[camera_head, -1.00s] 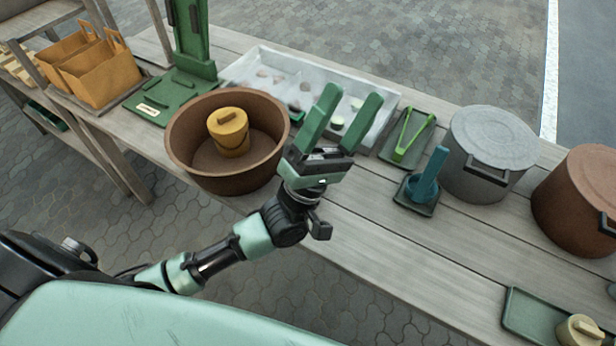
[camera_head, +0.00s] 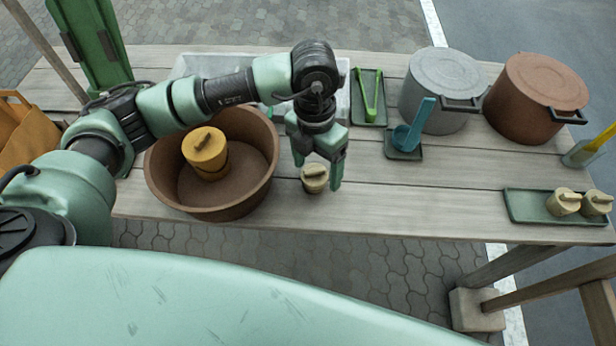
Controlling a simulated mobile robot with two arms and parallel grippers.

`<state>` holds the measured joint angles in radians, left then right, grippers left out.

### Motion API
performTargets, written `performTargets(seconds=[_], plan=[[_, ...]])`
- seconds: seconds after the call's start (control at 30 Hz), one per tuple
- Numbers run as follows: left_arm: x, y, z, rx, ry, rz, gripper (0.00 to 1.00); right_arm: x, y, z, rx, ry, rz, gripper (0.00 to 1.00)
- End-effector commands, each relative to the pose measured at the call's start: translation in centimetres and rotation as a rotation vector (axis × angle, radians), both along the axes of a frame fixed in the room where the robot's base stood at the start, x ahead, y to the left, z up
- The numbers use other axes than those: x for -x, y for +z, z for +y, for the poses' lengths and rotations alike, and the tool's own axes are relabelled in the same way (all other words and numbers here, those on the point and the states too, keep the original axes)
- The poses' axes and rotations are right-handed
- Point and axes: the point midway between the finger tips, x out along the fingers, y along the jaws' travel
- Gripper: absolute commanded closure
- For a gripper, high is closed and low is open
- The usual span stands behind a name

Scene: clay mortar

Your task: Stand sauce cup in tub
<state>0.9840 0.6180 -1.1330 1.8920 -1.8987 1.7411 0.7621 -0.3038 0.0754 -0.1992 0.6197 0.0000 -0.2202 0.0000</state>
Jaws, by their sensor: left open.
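A small beige lidded sauce cup (camera_head: 314,179) stands upright near the table's front edge, just right of the tub. The wide brown round tub (camera_head: 258,178) is left of it, with a mustard-yellow lidded pot (camera_head: 205,155) standing inside. My left gripper (camera_head: 317,170) points down over the sauce cup, its open green fingers at either side of the cup. I cannot tell whether the fingers touch it. Two similar beige cups (camera_head: 564,203) sit in a green tray at the right. My right gripper is not in view.
A ladle rest with a blue ladle (camera_head: 408,138), green tongs on a tray (camera_head: 369,98), a grey pot (camera_head: 437,95) and a brown pot (camera_head: 535,98) stand behind right. A white tray (camera_head: 342,78) is partly hidden by my arm. Table right of the cup is clear.

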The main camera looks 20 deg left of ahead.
Motion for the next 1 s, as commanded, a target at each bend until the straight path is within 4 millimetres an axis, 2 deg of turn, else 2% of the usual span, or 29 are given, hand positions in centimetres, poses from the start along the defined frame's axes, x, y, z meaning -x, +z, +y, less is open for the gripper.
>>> performTargets(seconds=[0.07,0.17,0.47,0.7,1.0], plan=[[-1.4,0.4,1.2,-0.052,-0.005,-0.055,0.23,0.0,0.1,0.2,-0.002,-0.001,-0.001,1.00],[-2.0,0.1,1.8,-0.076,-0.006,-0.078,0.23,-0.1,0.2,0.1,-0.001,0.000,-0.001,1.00],[-1.9,-3.2,1.7,-0.074,-0.005,-0.075,0.23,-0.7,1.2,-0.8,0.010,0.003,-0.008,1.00],[-1.9,-6.7,1.7,-0.073,-0.005,-0.076,0.23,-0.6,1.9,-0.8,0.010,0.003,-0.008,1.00],[-1.9,-7.3,1.7,-0.073,-0.005,-0.077,0.23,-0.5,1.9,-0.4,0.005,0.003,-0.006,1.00]])
